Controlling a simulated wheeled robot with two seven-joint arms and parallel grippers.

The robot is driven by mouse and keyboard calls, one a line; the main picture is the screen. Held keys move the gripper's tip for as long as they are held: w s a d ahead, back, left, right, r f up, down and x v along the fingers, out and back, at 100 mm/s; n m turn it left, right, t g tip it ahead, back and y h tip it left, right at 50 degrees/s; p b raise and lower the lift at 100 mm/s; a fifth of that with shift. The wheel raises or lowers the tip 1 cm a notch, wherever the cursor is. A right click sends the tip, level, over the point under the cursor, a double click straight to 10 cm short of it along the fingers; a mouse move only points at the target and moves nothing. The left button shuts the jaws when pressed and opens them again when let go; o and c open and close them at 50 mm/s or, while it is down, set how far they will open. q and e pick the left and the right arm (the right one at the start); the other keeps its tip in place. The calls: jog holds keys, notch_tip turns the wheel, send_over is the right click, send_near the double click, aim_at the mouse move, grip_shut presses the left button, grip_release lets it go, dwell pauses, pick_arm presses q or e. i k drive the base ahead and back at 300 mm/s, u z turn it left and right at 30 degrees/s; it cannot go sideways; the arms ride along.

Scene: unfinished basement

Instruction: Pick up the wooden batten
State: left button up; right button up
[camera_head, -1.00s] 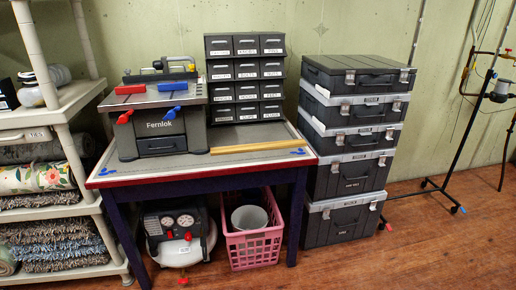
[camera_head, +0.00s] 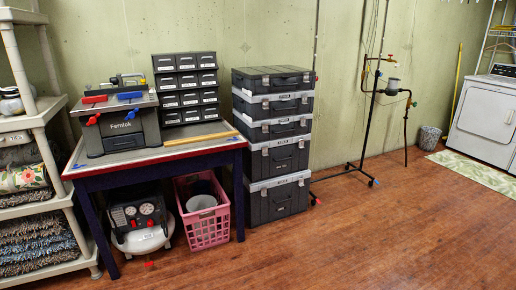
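The wooden batten (camera_head: 201,138) is a thin, light tan strip. It lies flat on the worktable (camera_head: 150,157), near the front edge and right of the Fernlok machine (camera_head: 122,125). The batten's right end lies near the table's right front corner. Neither of my grippers shows in the head view.
A small-drawer cabinet (camera_head: 187,88) stands at the table's back. A pink basket (camera_head: 207,226) and a compressor (camera_head: 141,226) sit under the table. Stacked black cases (camera_head: 276,160) stand right of it, shelves (camera_head: 30,124) left. The wooden floor (camera_head: 370,235) in front and right is clear.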

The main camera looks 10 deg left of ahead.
aim_at(226, 134)
jog(key=z, duration=0.45)
jog(key=i, duration=1.35)
jog(key=u, duration=0.65)
jog(key=i, duration=1.2)
jog(key=u, duration=1.15)
